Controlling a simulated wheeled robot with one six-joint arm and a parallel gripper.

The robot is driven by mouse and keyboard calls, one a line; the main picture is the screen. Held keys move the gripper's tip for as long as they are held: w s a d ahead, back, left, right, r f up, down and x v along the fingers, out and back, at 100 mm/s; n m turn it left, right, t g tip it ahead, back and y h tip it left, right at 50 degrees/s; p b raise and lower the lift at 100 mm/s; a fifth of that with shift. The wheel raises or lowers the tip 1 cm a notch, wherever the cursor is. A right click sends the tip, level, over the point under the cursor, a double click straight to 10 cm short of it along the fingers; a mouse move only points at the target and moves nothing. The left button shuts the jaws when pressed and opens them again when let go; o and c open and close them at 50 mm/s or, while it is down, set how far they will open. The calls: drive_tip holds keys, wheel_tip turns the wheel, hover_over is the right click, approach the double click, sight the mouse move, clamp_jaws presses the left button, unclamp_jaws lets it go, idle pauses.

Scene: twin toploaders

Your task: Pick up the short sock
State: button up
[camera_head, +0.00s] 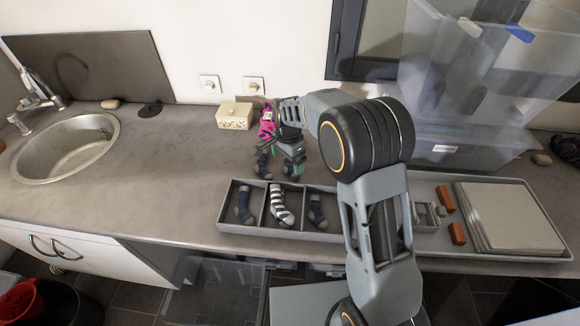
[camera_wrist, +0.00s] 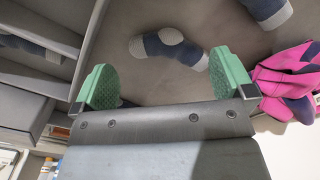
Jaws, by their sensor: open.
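My gripper (camera_head: 293,167) is over the counter behind the divided tray; its green fingers are spread apart and empty in the wrist view (camera_wrist: 165,80). In the wrist view, a blue-grey sock (camera_wrist: 170,47) with pale toe and heel lies on the counter just beyond the fingertips, roughly between them, not gripped. A second sock (camera_wrist: 268,10) is cut off at the top right edge. In the head view, a dark sock (camera_head: 263,163) lies left of my gripper. I cannot tell for sure which sock is the short one.
The divided tray (camera_head: 265,233) holds a dark sock (camera_head: 244,206), a striped sock (camera_head: 280,205) and another dark sock (camera_head: 317,212), one per compartment. Pink fabric (camera_head: 267,124) lies behind, near a cream box (camera_head: 234,116). The counter to the left, toward the sink (camera_head: 66,148), is clear.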

sight(288, 171)
drive_tip(key=shift+f+p, duration=0.75)
drive_tip(key=shift+f, duration=2)
drive_tip(key=c, duration=0.9)
drive_tip(key=shift+o, duration=0.2)
drive_tip(key=shift+r, duration=0.1)
